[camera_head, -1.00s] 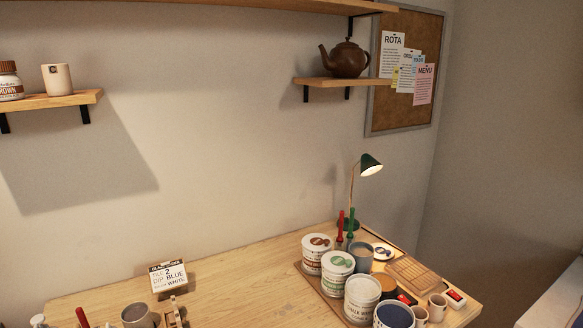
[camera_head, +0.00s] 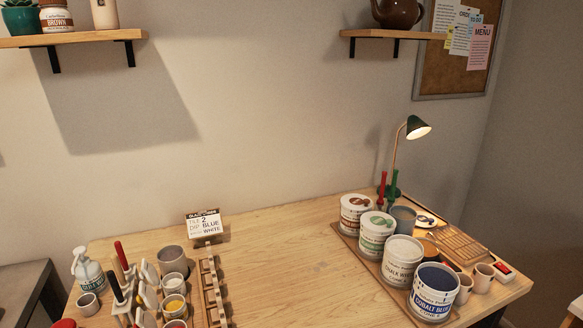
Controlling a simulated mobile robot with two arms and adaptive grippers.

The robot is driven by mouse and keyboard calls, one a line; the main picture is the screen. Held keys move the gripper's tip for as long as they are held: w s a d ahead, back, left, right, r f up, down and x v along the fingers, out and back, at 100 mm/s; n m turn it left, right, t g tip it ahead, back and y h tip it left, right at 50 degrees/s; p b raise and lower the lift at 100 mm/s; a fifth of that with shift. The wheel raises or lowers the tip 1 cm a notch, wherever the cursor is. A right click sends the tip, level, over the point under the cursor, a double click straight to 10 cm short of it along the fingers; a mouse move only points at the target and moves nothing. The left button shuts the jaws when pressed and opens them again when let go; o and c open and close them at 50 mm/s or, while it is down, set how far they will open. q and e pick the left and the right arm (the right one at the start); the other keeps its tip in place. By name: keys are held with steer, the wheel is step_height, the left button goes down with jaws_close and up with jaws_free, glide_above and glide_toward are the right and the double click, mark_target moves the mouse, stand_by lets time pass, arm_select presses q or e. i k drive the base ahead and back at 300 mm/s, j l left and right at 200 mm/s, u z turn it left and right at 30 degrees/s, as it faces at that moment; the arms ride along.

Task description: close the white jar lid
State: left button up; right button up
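The white jar, labelled chalk white (camera_head: 402,261), stands on the right of the wooden table in a row of glaze jars. Its top shows a pale round surface; I cannot tell whether that is a lid or the glaze inside. The cobalt blue jar (camera_head: 434,291) in front of it shows a dark blue top. Behind it stand a green-marked jar (camera_head: 376,235) and a brown-marked jar (camera_head: 356,214), both with white, printed tops. Neither of my grippers is in view.
A lit lamp (camera_head: 418,127), cups (camera_head: 483,278) and a slatted wooden rack (camera_head: 457,246) crowd the right side. Tools, pots (camera_head: 172,261) and a wooden rack (camera_head: 212,290) stand at the left, by a sign card (camera_head: 204,224). The table's middle (camera_head: 290,265) is clear.

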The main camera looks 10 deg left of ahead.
mark_target(148, 271)
steer(key=k+j, duration=0.1)
steer(key=j, duration=0.3)
steer(key=k+j, duration=0.1)
steer(key=j, duration=0.3)
steer(key=k+j, duration=0.1)
steer(key=j, duration=0.25)
steer(key=k+j, duration=0.1)
steer(key=j, duration=0.3)
steer(key=k+j, duration=0.1)
steer(key=j, duration=0.3)
steer(key=k+j, duration=0.15)
steer(key=j, duration=0.25)
steer(key=i+l+z, duration=0.1)
steer(key=l, duration=0.25)
steer(key=l+z, duration=0.1)
steer(key=l, duration=0.25)
steer(key=i+l, duration=0.15)
steer(key=l, duration=0.2)
steer(key=z, duration=0.05)
